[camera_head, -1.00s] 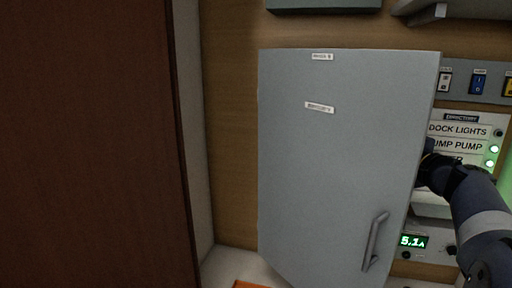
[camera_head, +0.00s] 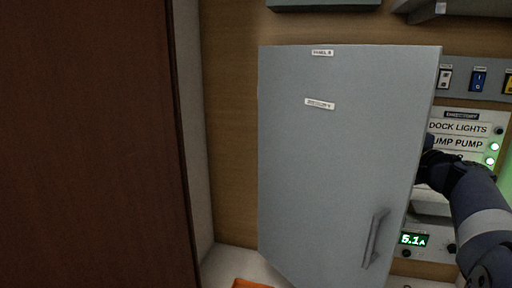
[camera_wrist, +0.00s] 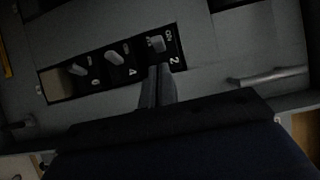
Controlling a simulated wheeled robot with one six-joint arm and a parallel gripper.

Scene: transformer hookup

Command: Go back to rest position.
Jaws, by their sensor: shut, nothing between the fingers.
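In the wrist view my gripper (camera_wrist: 158,72) has its two fingers together, with nothing between them. Its tips are close to a black breaker strip (camera_wrist: 90,78) with numbered toggles. The tips overlap the area just below the toggle by the number 2 (camera_wrist: 157,44); I cannot tell whether they touch it. In the head view my arm reaches in from the right edge, and its end is hidden behind the open grey panel door (camera_head: 340,160).
The grey door has a handle (camera_head: 375,238) low on its right side. Right of it are a directory panel (camera_head: 460,142) with green lights, rocker switches (camera_head: 478,82) and a green display (camera_head: 413,239) reading 5.1A. A dark brown panel (camera_head: 90,140) fills the left.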

